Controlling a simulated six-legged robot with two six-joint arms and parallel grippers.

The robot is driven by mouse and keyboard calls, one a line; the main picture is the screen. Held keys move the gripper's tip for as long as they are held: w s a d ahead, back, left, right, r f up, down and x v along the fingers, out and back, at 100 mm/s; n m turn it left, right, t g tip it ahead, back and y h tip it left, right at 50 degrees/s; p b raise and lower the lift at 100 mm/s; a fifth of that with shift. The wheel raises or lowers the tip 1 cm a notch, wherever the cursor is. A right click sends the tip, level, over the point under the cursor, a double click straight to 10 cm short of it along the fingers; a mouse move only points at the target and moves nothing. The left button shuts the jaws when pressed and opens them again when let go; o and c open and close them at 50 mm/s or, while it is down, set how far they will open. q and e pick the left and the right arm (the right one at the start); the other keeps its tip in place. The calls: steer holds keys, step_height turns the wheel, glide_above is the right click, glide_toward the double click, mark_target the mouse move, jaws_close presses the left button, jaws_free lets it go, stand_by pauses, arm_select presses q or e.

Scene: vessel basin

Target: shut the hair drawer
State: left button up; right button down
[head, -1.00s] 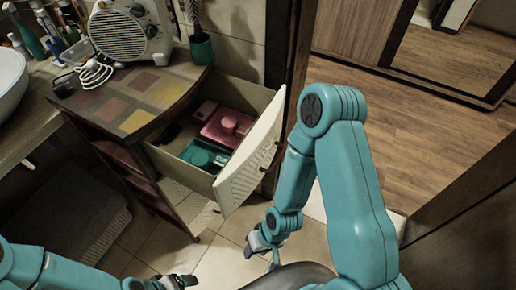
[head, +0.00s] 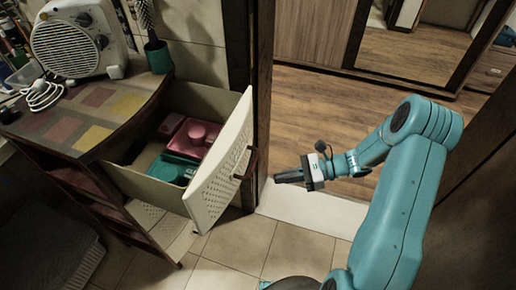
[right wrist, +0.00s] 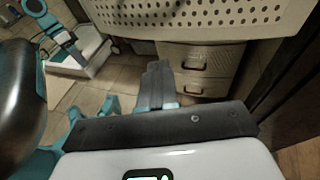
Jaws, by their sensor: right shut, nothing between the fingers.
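The hair drawer (head: 218,167) is pulled out from the wooden cabinet, its pale perforated front standing at an angle with a dark handle. Inside are a pink tray (head: 192,137) and a green one (head: 173,168). My right gripper (head: 280,178) is shut and empty, to the right of the drawer front and apart from it in the picture, fingers pointing left. In the right wrist view, its fingers (right wrist: 158,84) are together below a perforated pale panel (right wrist: 190,16) along the top. My left gripper is not in view.
The cabinet top (head: 85,118) carries a fan heater (head: 78,42) and a dark green brush holder (head: 158,56). A dark door post (head: 262,85) stands behind the drawer. Tiled floor (head: 235,245) lies clear in front. The wrist view shows pale drawer fronts with handles (right wrist: 200,68).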

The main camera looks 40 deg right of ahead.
steer(key=d+r+m+t, duration=0.3)
steer(key=d+r+t, duration=0.25)
steer(key=d, duration=0.25)
glide_toward(248, 140)
steer(key=shift+g, duration=0.25)
steer(key=x, duration=0.6)
steer(key=shift+w+a+r, duration=0.15)
steer(key=shift+a+r, duration=0.2)
steer(key=shift+a, duration=0.05)
steer(key=shift+w, duration=0.1)
